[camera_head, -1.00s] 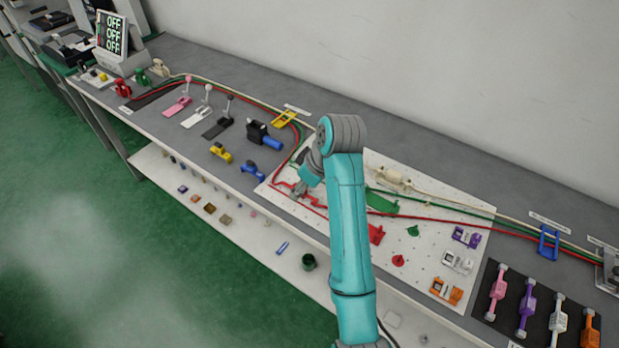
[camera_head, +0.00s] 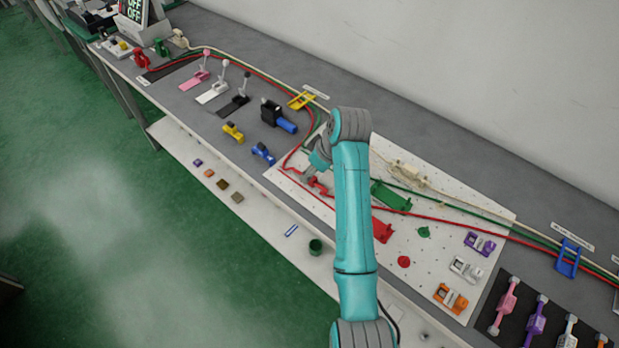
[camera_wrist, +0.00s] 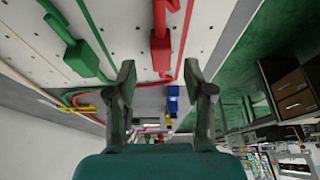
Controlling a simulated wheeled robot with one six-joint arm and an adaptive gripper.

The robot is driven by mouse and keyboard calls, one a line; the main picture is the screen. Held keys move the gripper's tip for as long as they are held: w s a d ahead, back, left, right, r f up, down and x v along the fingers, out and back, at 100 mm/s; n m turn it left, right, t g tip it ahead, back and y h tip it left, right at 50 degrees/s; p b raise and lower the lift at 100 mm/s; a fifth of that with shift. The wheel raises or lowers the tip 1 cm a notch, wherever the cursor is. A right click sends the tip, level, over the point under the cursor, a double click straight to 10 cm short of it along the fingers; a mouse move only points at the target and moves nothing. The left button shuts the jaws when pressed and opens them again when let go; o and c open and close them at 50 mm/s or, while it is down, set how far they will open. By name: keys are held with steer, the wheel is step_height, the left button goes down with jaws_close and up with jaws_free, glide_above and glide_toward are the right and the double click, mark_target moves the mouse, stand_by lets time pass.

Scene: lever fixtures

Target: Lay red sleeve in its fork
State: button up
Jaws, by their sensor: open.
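The red sleeve seems to be the red block (camera_wrist: 160,52) on the red cable, over the white board in the wrist view; in the head view red shows below my wrist at the board's left end (camera_head: 318,186). My gripper (camera_wrist: 161,85) is open. Its fingers stand either side of the view, with the red block ahead and between them in the picture, and nothing clearly gripped. A red flat part (camera_head: 382,230) and a small red round piece (camera_head: 403,262) lie on the board right of my arm. I cannot tell which is the fork.
A green block (camera_wrist: 82,58) on a green cable lies left of the red one. A blue lever (camera_head: 264,154), a yellow lever (camera_head: 233,133) and a yellow bracket (camera_head: 301,100) stand left of the board. Purple, white and orange fixtures stand at its right end.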

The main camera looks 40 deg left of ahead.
steer(key=shift+x, duration=1.75)
steer(key=shift+s, duration=0.1)
jaws_close()
